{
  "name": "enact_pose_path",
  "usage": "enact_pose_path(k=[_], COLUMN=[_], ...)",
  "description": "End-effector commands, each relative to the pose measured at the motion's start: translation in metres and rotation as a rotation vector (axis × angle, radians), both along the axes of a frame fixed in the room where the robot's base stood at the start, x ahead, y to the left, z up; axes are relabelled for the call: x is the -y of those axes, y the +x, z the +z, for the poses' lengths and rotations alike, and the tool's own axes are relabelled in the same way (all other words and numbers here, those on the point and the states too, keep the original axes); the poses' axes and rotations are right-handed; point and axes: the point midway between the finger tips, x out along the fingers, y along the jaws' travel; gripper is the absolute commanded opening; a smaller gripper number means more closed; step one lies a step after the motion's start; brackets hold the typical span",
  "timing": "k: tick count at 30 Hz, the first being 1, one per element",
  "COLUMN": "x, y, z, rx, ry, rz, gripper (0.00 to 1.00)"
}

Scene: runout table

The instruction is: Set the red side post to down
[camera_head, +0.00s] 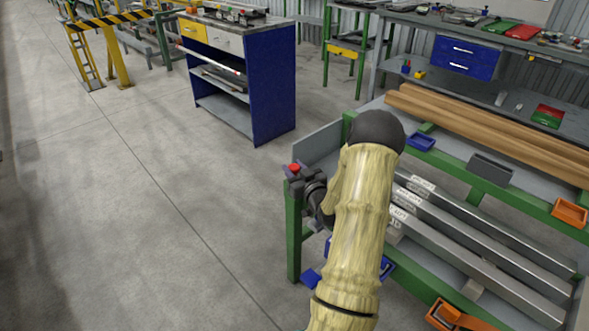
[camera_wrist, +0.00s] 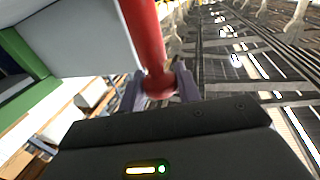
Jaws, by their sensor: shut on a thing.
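The red side post (camera_wrist: 145,35) runs from the top of the wrist view down to its rounded end between my gripper's (camera_wrist: 158,88) two grey fingers. The fingers are shut on that end. In the head view only a small red piece of the post (camera_head: 294,168) shows at my gripper (camera_head: 292,175), by the near left corner of the runout table (camera_head: 293,235). My arm and gripper hide the rest of the post there, and I cannot tell its setting.
Grey metal bars (camera_head: 480,250) and wooden beams (camera_head: 490,125) lie along the runout table. Blue (camera_head: 421,142), grey (camera_head: 490,168) and orange (camera_head: 570,211) bins sit on it. A blue workbench (camera_head: 262,90) stands behind. The floor (camera_head: 130,220) to the left is clear.

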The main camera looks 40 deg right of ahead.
Motion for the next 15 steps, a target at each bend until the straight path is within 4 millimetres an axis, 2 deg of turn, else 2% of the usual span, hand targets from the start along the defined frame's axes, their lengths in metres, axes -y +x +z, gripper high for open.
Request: enact_pose_path(k=[1, 2, 5, 15], x=[0.0001, 0.0001, 0.0001, -0.0001], y=[-0.0002, -0.0002, -0.0002, -0.0023], z=[0.0001, 0.0001, 0.0002, 0.0002], rx=[-0.001, -0.001, 0.0, 0.0], ry=[0.001, 0.001, 0.001, 0.0], rz=[0.0, 0.0, 0.0, -0.001], gripper=[0.0, 0.37, 0.55, 0.55])
